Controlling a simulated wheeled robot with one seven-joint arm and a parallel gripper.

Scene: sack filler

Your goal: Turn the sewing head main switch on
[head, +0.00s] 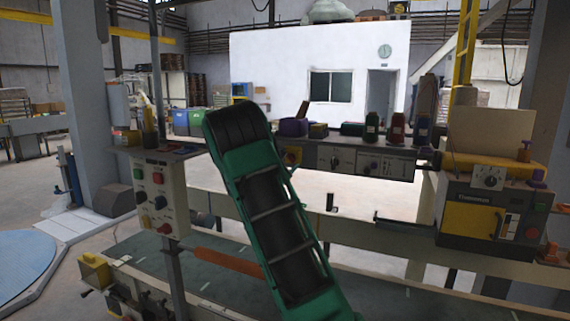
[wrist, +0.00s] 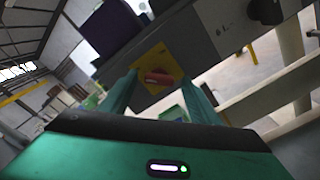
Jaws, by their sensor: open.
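A rotary switch with a red knob (wrist: 158,77) sits on a yellow plate (wrist: 150,62) on a grey control panel. In the wrist view my gripper (wrist: 160,84) is open, with one green finger on each side of the red knob. The fingertips are close to the plate; I cannot tell whether they touch the knob. The knob's handle lies roughly level in the wrist view; its markings are unreadable. In the head view my arm mostly hides the gripper.
The panel (head: 345,160) carries more knobs to the right, with thread spools (head: 371,127) on the shelf above. A button box (head: 160,192) stands left of my arm. A yellow and black machine unit (head: 488,215) is at the right. A conveyor (head: 395,293) runs below.

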